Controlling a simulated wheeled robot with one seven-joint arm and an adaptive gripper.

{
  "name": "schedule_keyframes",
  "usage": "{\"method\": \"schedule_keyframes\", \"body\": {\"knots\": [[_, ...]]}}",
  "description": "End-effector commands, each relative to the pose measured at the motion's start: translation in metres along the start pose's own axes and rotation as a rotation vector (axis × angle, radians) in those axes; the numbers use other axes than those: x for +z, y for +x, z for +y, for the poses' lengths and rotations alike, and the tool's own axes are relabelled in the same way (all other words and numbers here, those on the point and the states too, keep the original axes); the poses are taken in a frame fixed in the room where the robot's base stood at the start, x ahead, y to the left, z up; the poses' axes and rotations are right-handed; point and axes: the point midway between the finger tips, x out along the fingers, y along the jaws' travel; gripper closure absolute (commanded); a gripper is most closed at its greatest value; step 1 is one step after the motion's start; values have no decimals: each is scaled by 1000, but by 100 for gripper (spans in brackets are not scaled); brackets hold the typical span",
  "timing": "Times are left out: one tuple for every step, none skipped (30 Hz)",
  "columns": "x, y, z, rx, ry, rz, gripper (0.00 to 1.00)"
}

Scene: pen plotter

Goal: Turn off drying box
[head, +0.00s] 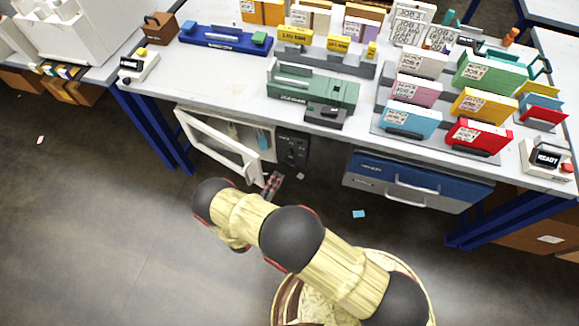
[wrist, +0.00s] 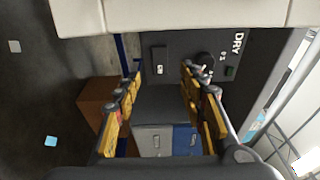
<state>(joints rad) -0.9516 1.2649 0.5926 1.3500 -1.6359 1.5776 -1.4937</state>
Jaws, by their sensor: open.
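The drying box (head: 258,133) stands under the workbench, its white framed door (head: 215,145) swung open. Its dark control panel (head: 292,148) is on the right side of the box. In the wrist view the panel (wrist: 178,45) appears turned, with a "DRY" label, a round black knob (wrist: 206,60) with a pale pointer, a small green light or button (wrist: 230,71) and a small pale-and-dark fitting (wrist: 159,58). My gripper (head: 274,182) is in front of and below the panel. In the wrist view my gripper (wrist: 163,78) is open and empty, its fingertips apparently short of the panel.
A blue and grey drawer unit (head: 418,183) stands under the bench to the right. The open door is close to my gripper on its left. The bench top (head: 225,88) above carries holders, boxes and a green device (head: 313,92). Floor in front is mostly clear.

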Motion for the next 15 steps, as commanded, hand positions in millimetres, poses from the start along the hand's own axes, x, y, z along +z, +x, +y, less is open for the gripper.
{"method": "schedule_keyframes", "body": {"knots": [[0,2,0,1,-9,2,59],[-1,4,1,1,-13,3,59],[-1,8,1,1,-14,5,59],[-1,11,1,1,-14,6,59],[-1,15,2,1,-14,5,59],[-2,21,2,1,-13,7,59],[-2,26,2,1,-13,8,59],[-2,31,2,2,-13,7,59],[-2,38,2,2,-12,8,59],[-2,42,2,2,-12,8,59],[-2,47,2,2,-12,7,59],[-2,53,2,2,-12,8,59],[-2,56,2,2,-12,7,59],[-2,60,2,2,-12,6,59],[-2,65,2,2,-11,7,59]]}}
